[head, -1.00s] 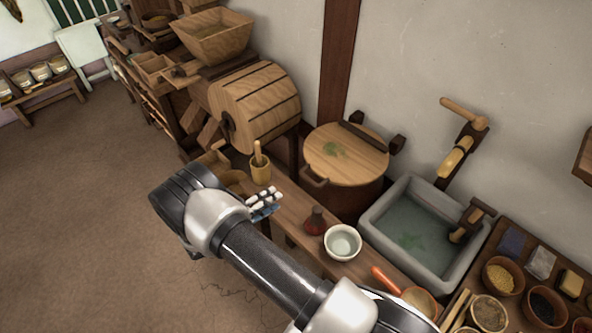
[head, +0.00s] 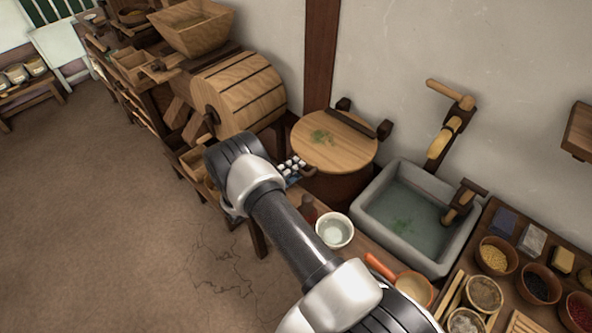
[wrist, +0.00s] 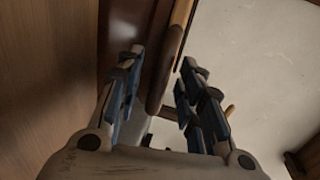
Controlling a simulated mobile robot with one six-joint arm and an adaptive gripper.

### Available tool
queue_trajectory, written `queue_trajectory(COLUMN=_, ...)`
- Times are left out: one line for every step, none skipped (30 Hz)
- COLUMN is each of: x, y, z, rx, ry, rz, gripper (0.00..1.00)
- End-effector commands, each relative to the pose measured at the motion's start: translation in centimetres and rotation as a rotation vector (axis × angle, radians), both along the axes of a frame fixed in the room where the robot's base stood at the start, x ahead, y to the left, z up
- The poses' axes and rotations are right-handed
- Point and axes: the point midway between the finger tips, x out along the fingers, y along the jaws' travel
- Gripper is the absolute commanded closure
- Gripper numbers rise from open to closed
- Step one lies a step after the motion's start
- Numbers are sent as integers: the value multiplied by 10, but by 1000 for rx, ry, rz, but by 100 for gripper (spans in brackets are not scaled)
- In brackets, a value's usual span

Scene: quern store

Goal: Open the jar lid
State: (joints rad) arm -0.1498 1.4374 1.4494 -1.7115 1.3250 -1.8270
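The jar is a large round dark wooden vessel (head: 335,188) against the wall in the head view. Its pale round wooden lid (head: 335,150) lies flat on top, with a green mark on it and a dark bar across its back edge. My gripper (head: 292,168) is at the lid's front-left edge, where the lid's front handle is hidden behind it. In the wrist view my gripper (wrist: 162,60) is open, its fingers apart. A rounded brown bar (wrist: 164,85), likely the handle, shows between them; I cannot tell if they touch it.
A stone basin (head: 375,215) of water stands right of the jar. A white bowl (head: 335,231) and a red-brown bottle (head: 308,208) stand on the bench in front, close to my arm. A wooden drum (head: 240,95) is to the left. The floor (head: 120,210) at left is clear.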

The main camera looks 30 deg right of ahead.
Motion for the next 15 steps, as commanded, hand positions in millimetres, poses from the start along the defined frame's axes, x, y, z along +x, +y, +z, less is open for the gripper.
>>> queue_trajectory(x=1, y=-5, z=-2, rx=0, ry=0, rz=-1, gripper=65)
queue_trajectory(x=2, y=-6, z=-2, rx=0, ry=0, rz=0, gripper=65)
queue_trajectory(x=3, y=-8, z=-3, rx=0, ry=1, rz=0, gripper=65)
queue_trajectory(x=3, y=-9, z=-3, rx=1, ry=1, rz=0, gripper=65)
queue_trajectory(x=3, y=-10, z=-3, rx=1, ry=1, rz=0, gripper=65)
queue_trajectory(x=4, y=-11, z=-3, rx=1, ry=1, rz=0, gripper=65)
queue_trajectory(x=4, y=-11, z=-3, rx=1, ry=1, rz=0, gripper=65)
queue_trajectory(x=4, y=-11, z=-3, rx=1, ry=1, rz=0, gripper=65)
queue_trajectory(x=4, y=-11, z=-2, rx=1, ry=1, rz=0, gripper=65)
queue_trajectory(x=4, y=-11, z=-2, rx=1, ry=1, rz=1, gripper=65)
queue_trajectory(x=4, y=-11, z=-2, rx=0, ry=1, rz=1, gripper=65)
queue_trajectory(x=4, y=-11, z=-2, rx=0, ry=1, rz=1, gripper=65)
queue_trajectory(x=4, y=-11, z=-2, rx=0, ry=1, rz=1, gripper=65)
queue_trajectory(x=4, y=-11, z=-2, rx=0, ry=1, rz=0, gripper=67)
queue_trajectory(x=4, y=-11, z=-2, rx=0, ry=1, rz=1, gripper=70)
